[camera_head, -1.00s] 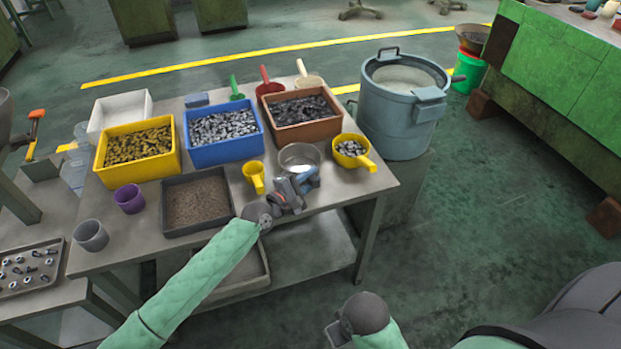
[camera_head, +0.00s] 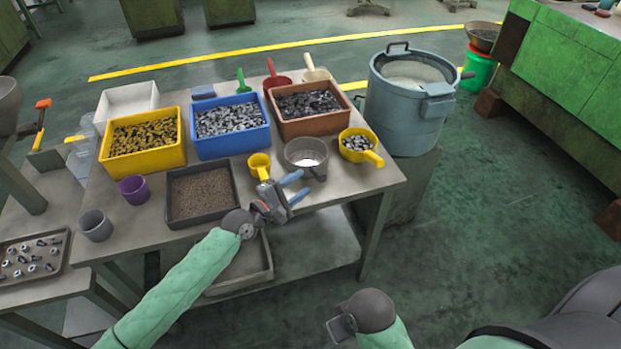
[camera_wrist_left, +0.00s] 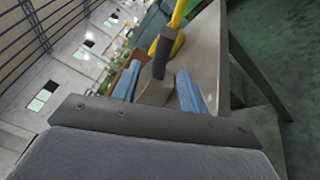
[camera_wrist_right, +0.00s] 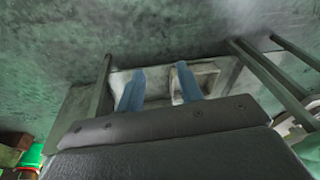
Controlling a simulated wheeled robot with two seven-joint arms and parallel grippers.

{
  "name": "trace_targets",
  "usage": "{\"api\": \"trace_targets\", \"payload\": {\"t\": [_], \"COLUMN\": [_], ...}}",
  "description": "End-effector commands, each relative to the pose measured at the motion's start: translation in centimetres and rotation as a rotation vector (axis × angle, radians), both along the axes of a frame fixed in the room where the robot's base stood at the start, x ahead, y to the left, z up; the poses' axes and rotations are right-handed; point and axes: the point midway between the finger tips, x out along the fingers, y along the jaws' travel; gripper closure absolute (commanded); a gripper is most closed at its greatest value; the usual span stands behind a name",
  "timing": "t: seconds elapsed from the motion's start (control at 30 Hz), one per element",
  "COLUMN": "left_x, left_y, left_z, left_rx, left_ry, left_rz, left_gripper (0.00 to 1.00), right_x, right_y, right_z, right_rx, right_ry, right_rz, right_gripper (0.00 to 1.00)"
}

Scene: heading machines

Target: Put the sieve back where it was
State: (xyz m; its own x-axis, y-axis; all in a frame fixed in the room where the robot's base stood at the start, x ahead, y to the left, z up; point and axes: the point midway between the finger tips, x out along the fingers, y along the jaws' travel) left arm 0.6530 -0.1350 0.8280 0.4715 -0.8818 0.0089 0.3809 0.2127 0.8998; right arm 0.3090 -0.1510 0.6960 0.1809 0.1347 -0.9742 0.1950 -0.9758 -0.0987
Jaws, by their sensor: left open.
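What looks like the sieve is a round grey pan (camera_head: 304,147) with a short dark handle, on the table near its front edge. Its dark handle (camera_wrist_left: 163,58) shows between my left fingers in the left wrist view, ahead of them and apart as far as I can tell. My left gripper (camera_head: 296,187) is open and empty, just in front of the sieve at the table edge. My right gripper (camera_head: 338,330) hangs low before the table; its fingers (camera_wrist_right: 160,87) are spread with nothing between them.
A yellow scoop of metal pieces (camera_head: 358,143) stands right of the sieve and an empty yellow scoop (camera_head: 260,164) left. Behind are a brown bin (camera_head: 309,125), a blue bin (camera_head: 235,145) and a yellow bin (camera_head: 145,160). A dark tray (camera_head: 201,217) and a large grey-blue drum (camera_head: 400,120) flank them.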

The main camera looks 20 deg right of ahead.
Motion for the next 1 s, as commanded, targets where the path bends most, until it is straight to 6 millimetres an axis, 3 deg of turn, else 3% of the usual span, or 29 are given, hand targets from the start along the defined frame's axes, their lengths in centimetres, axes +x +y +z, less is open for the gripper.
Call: {"api": "trace_targets", "payload": {"t": [0.1, 0.3, 0.7, 0.83, 1.0], "left_x": [-1.0, -2.0, -2.7, -4.6, -8.4], "left_y": [2.0, 3.8, 4.2, 3.6, 3.1], "left_z": [-0.2, -0.1, -0.1, -0.8, -2.4], "left_rx": [0.001, 0.000, 0.012, 0.083, 0.271], "left_ry": [-0.001, -0.002, -0.013, -0.074, -0.224], "left_rz": [0.001, 0.000, -0.003, -0.020, -0.054], "left_gripper": [0.57, 0.57, 0.57, 0.57, 0.57], "right_x": [0.0, 0.0, 0.3, 0.5, 0.6], "right_y": [0.9, 1.8, 1.6, 1.6, 1.9], "right_z": [-1.9, -3.2, -3.0, -2.8, -2.7], "right_rx": [0.014, 0.031, 0.029, 0.031, 0.036], "right_ry": [0.001, -0.008, -0.025, -0.027, -0.029], "right_rz": [0.010, 0.022, 0.027, 0.025, 0.020], "right_gripper": [0.64, 0.64, 0.64, 0.64, 0.64]}}
